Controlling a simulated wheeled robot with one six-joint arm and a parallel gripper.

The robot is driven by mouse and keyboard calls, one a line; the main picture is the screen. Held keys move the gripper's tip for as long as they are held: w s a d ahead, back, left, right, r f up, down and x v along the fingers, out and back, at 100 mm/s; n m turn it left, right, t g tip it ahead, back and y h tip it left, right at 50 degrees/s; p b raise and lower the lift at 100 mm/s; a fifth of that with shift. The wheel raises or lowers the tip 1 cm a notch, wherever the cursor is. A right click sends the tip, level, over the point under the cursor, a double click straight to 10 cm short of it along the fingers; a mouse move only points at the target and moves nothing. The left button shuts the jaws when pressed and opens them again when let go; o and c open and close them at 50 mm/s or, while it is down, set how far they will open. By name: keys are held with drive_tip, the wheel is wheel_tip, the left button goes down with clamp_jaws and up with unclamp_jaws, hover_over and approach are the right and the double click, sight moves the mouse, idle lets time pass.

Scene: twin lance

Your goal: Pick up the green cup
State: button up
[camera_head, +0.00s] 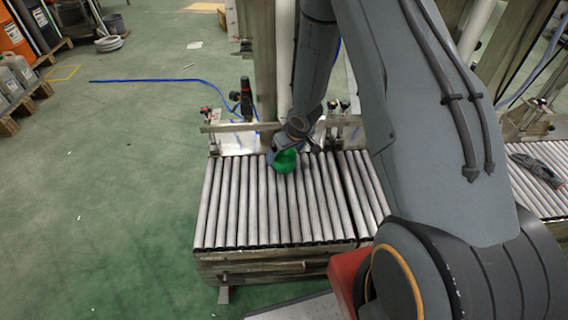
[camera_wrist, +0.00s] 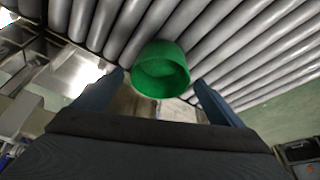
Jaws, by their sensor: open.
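The green cup (camera_head: 286,161) is on the roller conveyor (camera_head: 232,205), near its back edge, partly hidden by my gripper in the head view. In the wrist view the green cup (camera_wrist: 161,70) shows its open rim toward the camera, just ahead of the fingertips and centred between them. My gripper (camera_wrist: 160,82) is open, with one finger to each side of the cup and a visible gap on both sides. In the head view my gripper (camera_head: 277,152) is at the cup's upper left; its fingers are hard to make out there.
A metal frame with knobs and fittings (camera_head: 238,138) stands along the conveyor's back edge. A second roller conveyor (camera_head: 545,195) with a dark object (camera_head: 540,168) on it is at the right. The rollers around the cup are bare. Green floor (camera_head: 130,190) lies open at the left.

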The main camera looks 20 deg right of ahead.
sight(281, 161)
drive_tip(key=x, duration=0.3)
drive_tip(key=shift+b, duration=0.35)
drive_tip(key=c, duration=1.1)
drive_tip(key=shift+c, duration=0.2)
drive_tip(key=shift+r+p, duration=0.4)
drive_tip(key=shift+p, duration=0.35)
